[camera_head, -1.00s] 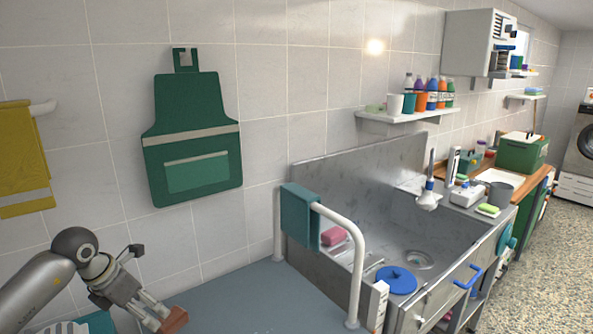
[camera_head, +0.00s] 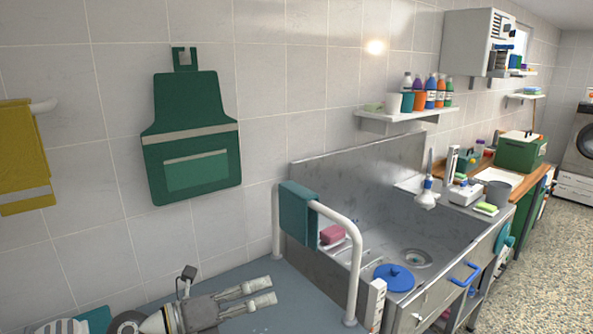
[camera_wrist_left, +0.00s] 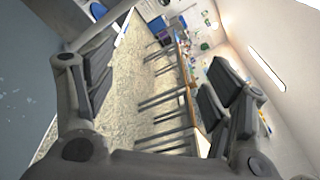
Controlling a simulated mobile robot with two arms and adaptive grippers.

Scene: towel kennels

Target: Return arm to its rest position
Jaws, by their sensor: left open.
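My left gripper (camera_head: 269,292) is low in the head view, above the blue-grey surface (camera_head: 262,318) at the bottom. Its two pale fingers point right and are apart, with nothing between them. In the left wrist view the gripper (camera_wrist_left: 155,95) also shows spread dark finger pads, with open floor beyond. Part of my left arm is cut off by the bottom edge of the head view. My right arm and gripper do not show.
A white rail (camera_head: 352,245) with a teal towel (camera_head: 298,213) stands right of the gripper, before the steel sink (camera_head: 440,235). A green apron (camera_head: 190,130) hangs on the tiled wall, and a yellow towel (camera_head: 22,150) hangs at left.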

